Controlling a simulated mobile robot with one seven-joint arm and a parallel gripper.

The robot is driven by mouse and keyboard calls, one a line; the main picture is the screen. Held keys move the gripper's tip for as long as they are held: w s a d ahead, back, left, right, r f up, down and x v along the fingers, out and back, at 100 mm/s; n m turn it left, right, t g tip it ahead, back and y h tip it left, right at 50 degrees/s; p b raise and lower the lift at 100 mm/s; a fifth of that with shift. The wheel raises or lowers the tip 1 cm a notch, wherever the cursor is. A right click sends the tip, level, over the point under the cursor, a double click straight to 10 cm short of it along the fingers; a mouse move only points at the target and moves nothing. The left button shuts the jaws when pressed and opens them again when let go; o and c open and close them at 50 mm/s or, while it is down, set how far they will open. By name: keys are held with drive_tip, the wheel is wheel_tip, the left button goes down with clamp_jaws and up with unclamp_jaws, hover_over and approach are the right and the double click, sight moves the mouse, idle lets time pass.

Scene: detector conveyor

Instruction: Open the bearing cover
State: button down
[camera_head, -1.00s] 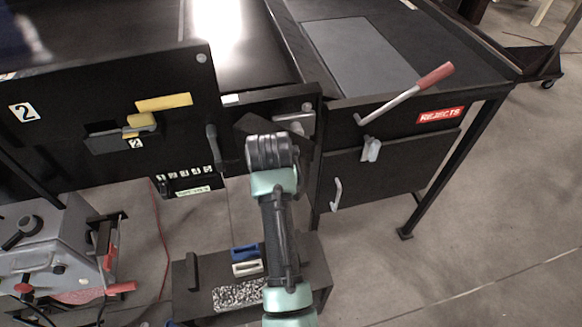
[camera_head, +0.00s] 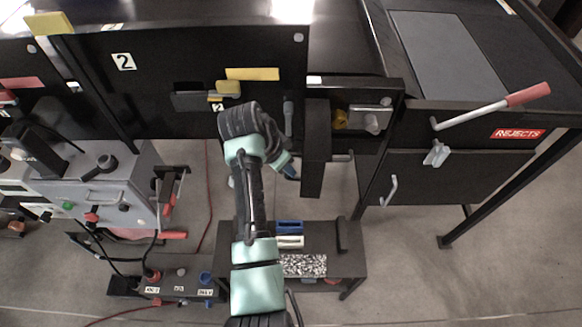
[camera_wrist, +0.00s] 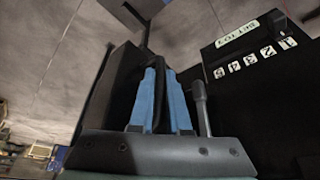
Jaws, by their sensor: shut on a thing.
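The bearing cover (camera_head: 317,150) is a dark panel that stands swung out from the conveyor front, seen nearly edge-on in the head view. My gripper (camera_head: 290,171) is low at the left side of the cover, partly hidden by my wrist. In the wrist view its blue fingers (camera_wrist: 159,95) are closed around a thin dark piece next to a black panel (camera_wrist: 112,88), which looks like the cover's handle. The exact grip is hard to see.
The rejects bin (camera_head: 430,170) with a red-handled lever (camera_head: 495,108) is further right. A low dark bench (camera_head: 345,262) stands below, and a grey machine (camera_head: 95,190) at left. A lever (camera_head: 288,117) hangs left of the recess.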

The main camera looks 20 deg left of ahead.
drive_tip(key=shift+w+a, duration=0.1)
drive_tip(key=shift+a, duration=0.35)
drive_tip(key=c, duration=0.9)
unclamp_jaws()
drive_tip(key=shift+v, duration=6.55)
